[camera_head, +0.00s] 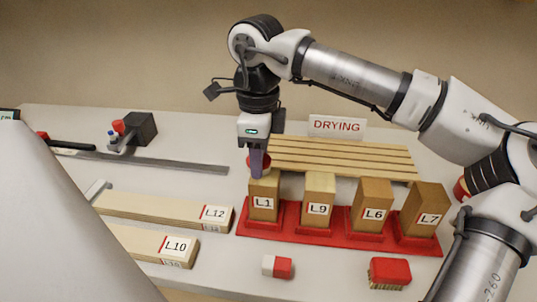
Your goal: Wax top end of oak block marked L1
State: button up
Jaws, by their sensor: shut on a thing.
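The oak block marked L1 (264,204) stands upright in the leftmost red socket of a red base (340,244). My gripper (257,174) points down just above its top end. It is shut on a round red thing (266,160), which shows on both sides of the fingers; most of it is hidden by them. I cannot tell whether the fingers or the red thing touch the block's top.
Upright blocks L9 (318,203), L6 (369,209) and L7 (421,211) stand close to the right. A slatted rack (345,157) with a DRYING sign (337,126) lies behind. Boards L12 (160,209) and L10 (150,243) lie left.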

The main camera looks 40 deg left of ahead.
aim_at(271, 182)
jog(key=shift+s+d+f+b, duration=0.1)
jog(key=shift+s+d+b, duration=0.15)
jog(key=shift+d, duration=0.7)
jog(key=shift+s+d+b, duration=0.15)
jog(key=shift+s+d, duration=0.1)
jog(key=shift+d, duration=0.65)
jog(key=shift+s+a, duration=0.35)
jog(key=shift+a, duration=0.25)
jog(key=shift+s+a, duration=0.3)
jog(key=shift+a, duration=0.25)
jog(key=shift+w+d+p, duration=0.2)
jog(key=shift+w+d, duration=0.05)
jog(key=shift+w, duration=0.65)
jog(key=shift+w+d+p, duration=0.15)
jog(key=shift+w+d, duration=0.05)
jog(key=shift+w, duration=0.7)
jog(key=shift+s+a, duration=0.2)
jog(key=shift+s, duration=0.7)
jog(key=shift+r+p, duration=2.1)
jog(key=shift+r, duration=0.95)
